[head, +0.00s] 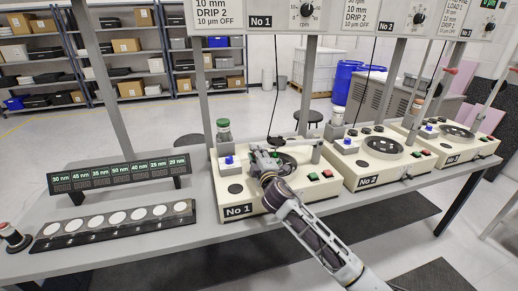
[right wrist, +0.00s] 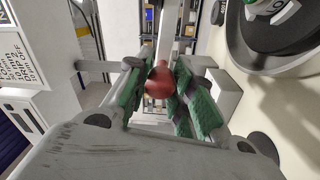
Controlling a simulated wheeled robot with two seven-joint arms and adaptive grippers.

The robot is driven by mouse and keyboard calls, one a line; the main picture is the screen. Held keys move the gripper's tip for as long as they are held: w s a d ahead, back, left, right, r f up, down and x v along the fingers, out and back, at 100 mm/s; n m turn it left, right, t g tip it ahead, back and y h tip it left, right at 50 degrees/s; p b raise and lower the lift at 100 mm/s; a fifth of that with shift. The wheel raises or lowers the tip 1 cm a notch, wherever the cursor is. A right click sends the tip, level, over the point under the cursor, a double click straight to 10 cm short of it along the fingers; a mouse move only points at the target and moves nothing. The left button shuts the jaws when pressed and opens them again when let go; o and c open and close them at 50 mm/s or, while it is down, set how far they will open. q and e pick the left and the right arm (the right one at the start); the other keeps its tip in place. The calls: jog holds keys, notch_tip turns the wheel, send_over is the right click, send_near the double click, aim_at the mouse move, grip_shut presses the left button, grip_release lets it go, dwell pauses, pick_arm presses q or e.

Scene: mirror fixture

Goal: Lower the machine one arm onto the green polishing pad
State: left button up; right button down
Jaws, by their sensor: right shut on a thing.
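Machine one (head: 265,208), a cream unit labelled No 1, stands on the bench. Its grey arm (head: 298,142) lies low, close to level, over the dish; the gap beneath it cannot be judged. A bit of the green polishing pad (head: 288,160) shows beside my right gripper (head: 262,152), which hides the rest. In the right wrist view, the green-padded fingers (right wrist: 160,92) are shut around the red knob (right wrist: 158,80) at the arm's end. The pale arm bar (right wrist: 177,25) runs away from the knob. My left gripper is not in view.
A green-capped bottle (head: 223,131) and a blue knob (head: 229,160) are on machine one's left side. Machines two (head: 366,182) and three (head: 456,158) stand to the right. A sample strip (head: 115,226) and a label board (head: 120,176) are on the left. A thin cable hangs above.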

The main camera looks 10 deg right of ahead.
jog(key=shift+f+n+b, duration=0.4)
jog(key=shift+f+n, duration=0.2)
jog(key=shift+f, duration=0.7)
jog(key=c, duration=1.4)
grip_release()
jog(key=shift+o, duration=1.2)
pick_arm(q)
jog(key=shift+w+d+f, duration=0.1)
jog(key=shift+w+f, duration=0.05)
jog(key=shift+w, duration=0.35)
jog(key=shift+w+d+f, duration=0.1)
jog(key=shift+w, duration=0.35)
pick_arm(e)
jog(key=shift+s+f, duration=0.1)
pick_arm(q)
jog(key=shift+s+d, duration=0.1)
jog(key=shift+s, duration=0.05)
pick_arm(e)
jog(key=s+d, duration=0.1)
jog(key=s, duration=1)
jog(key=shift+s+f, duration=0.3)
jog(key=shift+s, duration=0.05)
